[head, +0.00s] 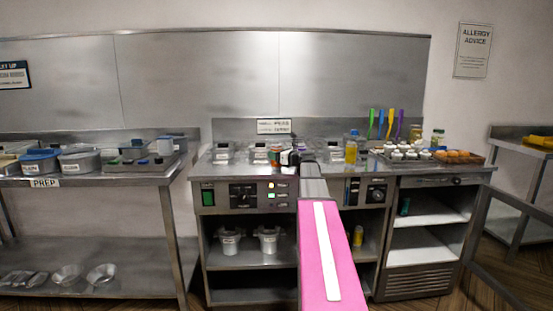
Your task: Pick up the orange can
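The counter (205,173) also holds lidded steel containers (223,153), an oil bottle (351,150) and a tray (381,160) of cups and orange-brown food. Upright coloured handles (381,124) stand behind the tray. A prep table (120,181) with tubs is at left.

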